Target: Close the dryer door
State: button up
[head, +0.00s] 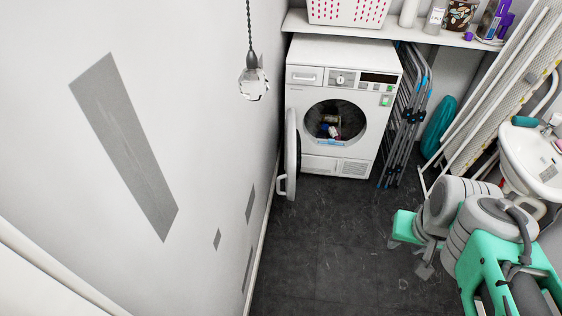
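The white dryer (343,105) stands at the back of the narrow room, against the left wall. Its round door (292,150) is wide open, swung out to the left and seen nearly edge-on beside that wall. A pale handle (283,185) shows low on the door's left side. The drum opening (335,122) is uncovered, with some clothes inside. My gripper (424,268) appears as a small grey part below my folded arm, at the right, well apart from the door. Its fingers are too small and unclear to tell open from shut.
The dark floor (320,245) in front of the dryer is clear. A folded drying rack (402,115) stands right of the dryer. A sink (535,155) and an ironing board (497,90) are at the right. A glass lamp (253,84) hangs near the left wall.

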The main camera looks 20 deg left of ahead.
aim_at(293, 139)
jog(key=u, duration=0.8)
jog(key=i, duration=0.5)
jog(key=k, duration=1)
jog(key=u, duration=3.9)
jog(key=k, duration=1)
jog(key=z, duration=1.75)
jog(key=i, duration=1)
jog(key=u, duration=0.05)
